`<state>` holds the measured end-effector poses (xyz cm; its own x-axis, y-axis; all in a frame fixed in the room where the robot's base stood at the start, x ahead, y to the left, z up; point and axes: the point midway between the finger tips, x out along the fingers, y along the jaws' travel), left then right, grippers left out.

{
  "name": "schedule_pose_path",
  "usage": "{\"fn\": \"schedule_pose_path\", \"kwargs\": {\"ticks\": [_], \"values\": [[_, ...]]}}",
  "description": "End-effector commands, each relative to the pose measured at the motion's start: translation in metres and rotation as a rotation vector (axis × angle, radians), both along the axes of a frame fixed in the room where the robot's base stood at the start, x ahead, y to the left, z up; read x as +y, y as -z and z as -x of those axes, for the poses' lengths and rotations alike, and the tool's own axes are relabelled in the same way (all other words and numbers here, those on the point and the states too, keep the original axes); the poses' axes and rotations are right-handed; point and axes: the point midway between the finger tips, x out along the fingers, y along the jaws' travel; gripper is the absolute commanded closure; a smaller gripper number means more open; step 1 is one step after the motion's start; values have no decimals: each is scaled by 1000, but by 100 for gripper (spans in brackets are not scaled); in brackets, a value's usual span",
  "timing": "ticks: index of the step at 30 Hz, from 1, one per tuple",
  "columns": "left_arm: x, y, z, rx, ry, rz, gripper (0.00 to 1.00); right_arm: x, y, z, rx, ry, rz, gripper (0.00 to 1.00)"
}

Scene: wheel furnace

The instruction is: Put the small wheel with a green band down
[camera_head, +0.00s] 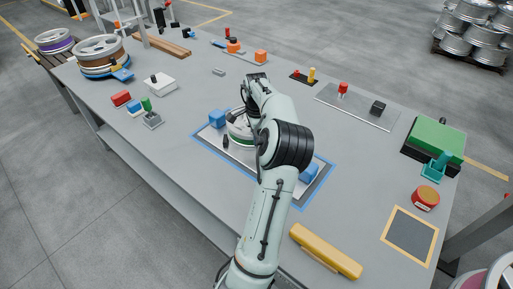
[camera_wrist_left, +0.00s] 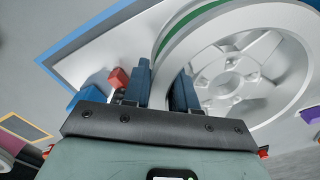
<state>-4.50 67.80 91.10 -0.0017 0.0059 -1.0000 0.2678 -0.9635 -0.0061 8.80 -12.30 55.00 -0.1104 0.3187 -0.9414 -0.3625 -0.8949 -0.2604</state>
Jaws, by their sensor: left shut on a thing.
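The small wheel with a green band (camera_head: 238,131) is pale grey-white and is partly hidden behind my arm in the head view. It is at the blue-edged mat (camera_head: 207,143); I cannot tell whether it touches the mat. In the left wrist view the spoked wheel (camera_wrist_left: 232,80) fills the right side, its green band at the top. My left gripper (camera_wrist_left: 162,90) is shut on the wheel's rim, with a finger on each side of the wall. My right gripper is in neither view.
Blue blocks stand on the mat, one at its far left (camera_head: 218,118) and one at its right (camera_head: 309,173). A yellow case (camera_head: 326,251) lies near the front edge. Bigger wheels (camera_head: 101,52) stand at the far left.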

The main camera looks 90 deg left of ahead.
Motion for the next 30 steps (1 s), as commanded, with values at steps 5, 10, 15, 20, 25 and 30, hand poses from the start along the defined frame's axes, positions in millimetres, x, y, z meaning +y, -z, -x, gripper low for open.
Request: {"fn": "schedule_pose_path", "kwargs": {"ticks": [5,10,15,20,25,30], "values": [[1,9,1,1,0,-6,100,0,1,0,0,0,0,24],[1,25,0,0,0,-4,100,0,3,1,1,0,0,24],[1,48,0,0,0,-4,100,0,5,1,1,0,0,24],[1,50,0,0,1,-7,100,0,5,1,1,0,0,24],[1,51,0,0,0,-7,100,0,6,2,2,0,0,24],[0,53,0,1,1,-2,48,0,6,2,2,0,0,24]]}}
